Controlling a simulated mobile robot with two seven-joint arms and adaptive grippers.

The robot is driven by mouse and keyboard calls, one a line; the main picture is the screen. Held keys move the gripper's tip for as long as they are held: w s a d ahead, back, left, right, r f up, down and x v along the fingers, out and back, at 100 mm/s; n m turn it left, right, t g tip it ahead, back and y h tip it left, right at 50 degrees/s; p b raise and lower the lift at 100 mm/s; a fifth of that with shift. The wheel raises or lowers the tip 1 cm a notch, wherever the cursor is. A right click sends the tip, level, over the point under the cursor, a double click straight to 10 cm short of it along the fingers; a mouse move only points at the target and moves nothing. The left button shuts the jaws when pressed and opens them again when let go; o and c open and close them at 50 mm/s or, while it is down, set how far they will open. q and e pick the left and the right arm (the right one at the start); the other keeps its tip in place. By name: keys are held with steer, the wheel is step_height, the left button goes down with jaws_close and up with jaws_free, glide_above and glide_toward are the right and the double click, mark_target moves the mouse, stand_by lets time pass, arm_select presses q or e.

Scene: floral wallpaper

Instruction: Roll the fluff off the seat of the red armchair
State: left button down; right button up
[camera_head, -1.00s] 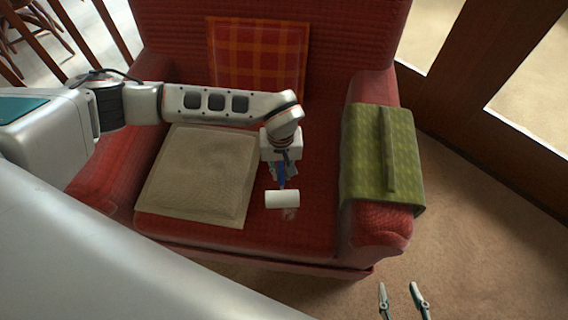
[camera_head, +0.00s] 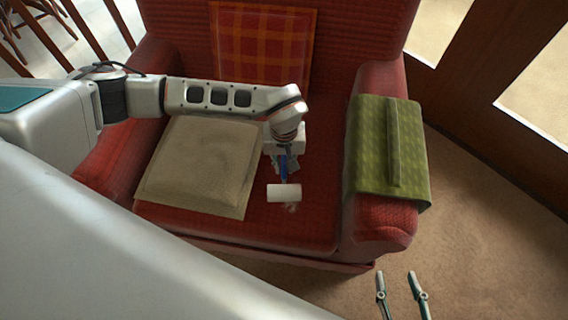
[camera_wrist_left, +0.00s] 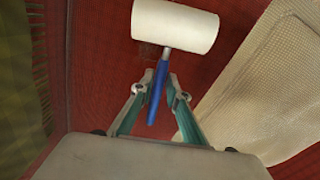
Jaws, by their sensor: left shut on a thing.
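The red armchair (camera_head: 190,225) fills the middle of the head view. My left gripper (camera_head: 285,166) is shut on the blue handle of a lint roller (camera_head: 284,193), low over the seat to the right of the beige cushion. In the left wrist view the white roller (camera_wrist_left: 175,26) lies across the far end of the blue handle (camera_wrist_left: 157,88). I cannot tell whether the roller touches the seat. My right gripper (camera_head: 398,276) is open and empty, over the carpet at the bottom right.
A beige cushion (camera_head: 200,165) lies on the left of the seat. A plaid cushion (camera_head: 262,45) leans on the backrest. A green cloth (camera_head: 375,150) covers the right armrest. A wooden door frame (camera_head: 470,95) stands at the right, with bare carpet (camera_head: 470,230) before it.

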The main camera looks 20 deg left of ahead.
arm_select(q)
steer(key=shift+f, duration=1)
